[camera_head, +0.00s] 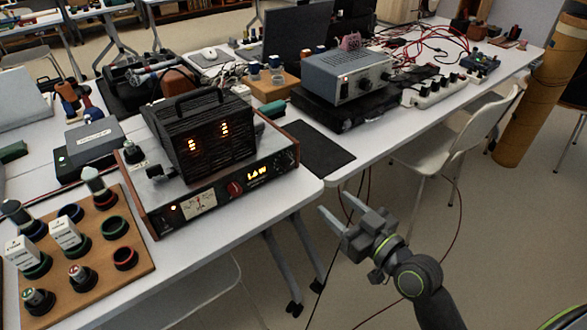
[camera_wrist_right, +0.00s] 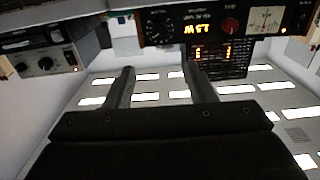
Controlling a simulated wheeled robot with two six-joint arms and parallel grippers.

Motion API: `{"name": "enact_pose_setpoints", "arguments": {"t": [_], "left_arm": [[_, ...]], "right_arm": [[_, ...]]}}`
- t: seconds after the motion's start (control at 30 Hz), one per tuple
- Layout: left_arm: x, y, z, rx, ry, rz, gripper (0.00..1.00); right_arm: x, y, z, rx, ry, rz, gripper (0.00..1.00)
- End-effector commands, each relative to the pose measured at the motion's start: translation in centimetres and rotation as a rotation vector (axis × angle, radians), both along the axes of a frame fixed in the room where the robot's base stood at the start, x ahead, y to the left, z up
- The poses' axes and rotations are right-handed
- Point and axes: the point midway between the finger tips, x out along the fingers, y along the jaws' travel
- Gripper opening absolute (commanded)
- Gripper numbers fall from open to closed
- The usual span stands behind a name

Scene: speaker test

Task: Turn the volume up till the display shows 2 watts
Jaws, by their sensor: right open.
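The amplifier (camera_head: 215,197) stands at the table's front edge, with a wooden-sided case and dark front panel. Its amber display (camera_head: 258,170) seems to read 1.0 W, though the digits are small. The display (camera_wrist_right: 196,30) shows upside down in the right wrist view. A red knob (camera_head: 235,189) is left of the display, and a dark round knob (camera_head: 286,159) is at the panel's right end. I cannot read which is the volume. My right gripper (camera_head: 334,206) is open and empty, in front of the table, apart from the panel. My left gripper is not in view.
A black tube-lit unit (camera_head: 205,135) sits on the amplifier. A wooden board (camera_head: 137,262) with several knobs and cups lies left. A grey instrument (camera_head: 345,76) and a power strip (camera_head: 432,88) stand farther right. A white chair (camera_head: 455,140) is beside the table. Cables hang near my right gripper.

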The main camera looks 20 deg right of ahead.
Motion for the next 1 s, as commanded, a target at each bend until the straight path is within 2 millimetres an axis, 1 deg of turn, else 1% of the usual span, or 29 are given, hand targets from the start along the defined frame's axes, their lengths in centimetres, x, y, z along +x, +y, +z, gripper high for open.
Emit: {"name": "enact_pose_setpoints", "arguments": {"t": [0.03,0.4,0.6,0.7,0.8,1.0], "left_arm": [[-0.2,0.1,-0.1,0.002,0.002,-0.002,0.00],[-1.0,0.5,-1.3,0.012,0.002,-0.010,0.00],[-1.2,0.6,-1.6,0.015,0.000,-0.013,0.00],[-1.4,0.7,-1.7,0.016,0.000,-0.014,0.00],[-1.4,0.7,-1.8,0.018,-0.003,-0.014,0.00],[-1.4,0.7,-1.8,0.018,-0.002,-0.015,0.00]], "right_arm": [[0.9,0.4,0.3,0.005,-0.004,0.000,0.50],[8.0,2.9,0.2,0.003,-0.001,0.000,0.50],[11.7,4.3,0.1,0.000,-0.001,0.000,0.50],[13.0,4.7,0.1,0.001,-0.001,0.000,0.50],[13.9,5.0,0.1,0.000,0.000,0.000,0.50],[14.5,5.3,0.0,0.000,0.001,0.000,0.50]]}}
